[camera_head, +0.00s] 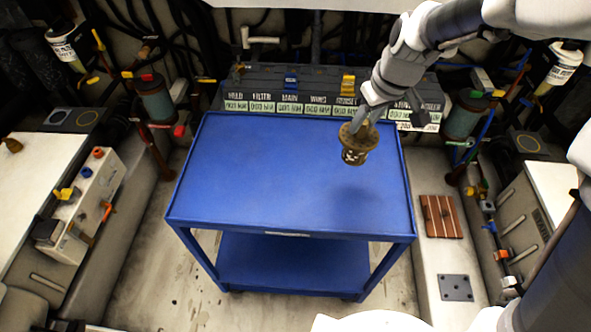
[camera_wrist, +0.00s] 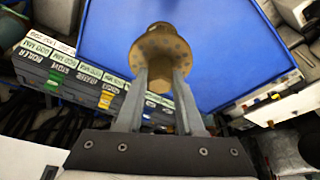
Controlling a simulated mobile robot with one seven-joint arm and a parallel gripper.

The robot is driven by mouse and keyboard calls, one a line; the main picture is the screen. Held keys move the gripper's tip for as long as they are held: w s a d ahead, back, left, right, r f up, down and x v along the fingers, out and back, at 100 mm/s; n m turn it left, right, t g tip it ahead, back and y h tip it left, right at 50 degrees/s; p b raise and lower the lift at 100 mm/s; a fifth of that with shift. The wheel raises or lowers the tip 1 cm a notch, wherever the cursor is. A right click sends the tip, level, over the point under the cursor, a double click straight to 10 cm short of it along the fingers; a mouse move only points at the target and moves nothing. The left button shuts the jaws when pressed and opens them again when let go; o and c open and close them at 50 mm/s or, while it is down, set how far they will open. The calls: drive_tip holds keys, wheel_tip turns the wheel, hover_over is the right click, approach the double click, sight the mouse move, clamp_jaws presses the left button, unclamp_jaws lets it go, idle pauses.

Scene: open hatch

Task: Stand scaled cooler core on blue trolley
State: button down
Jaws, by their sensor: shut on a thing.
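The scaled cooler core (camera_head: 356,151) is a brown, crusted, spool-shaped part with a wide flange at its top and pale patches on its side. My gripper (camera_head: 364,122) is shut on it from above. In the wrist view, the core (camera_wrist: 160,45) shows its drilled flange between the fingertips of my gripper (camera_wrist: 160,75). The blue trolley (camera_head: 260,170) has a bare flat top and a lower shelf. The core is over the right part of the trolley top, roughly upright, with a dark shadow on the blue below it. It appears held above the surface.
A dark grey box row (camera_head: 300,82) with labels and coloured clips stands behind the trolley. A white unit with valves (camera_head: 85,195) is at the left. A brown slatted block (camera_head: 440,216) lies at the right. The left and middle of the trolley top are clear.

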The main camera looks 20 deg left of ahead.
drive_tip(key=s+a+f, duration=0.1)
drive_tip(key=a+f, duration=0.9)
drive_tip(key=a, duration=0.2)
drive_tip(key=shift+s+f, duration=0.2)
drive_tip(key=shift+f, duration=0.2)
drive_tip(key=shift+f, duration=0.1)
drive_tip(key=c, duration=0.5)
unclamp_jaws()
drive_tip(key=shift+s+d+f, duration=0.1)
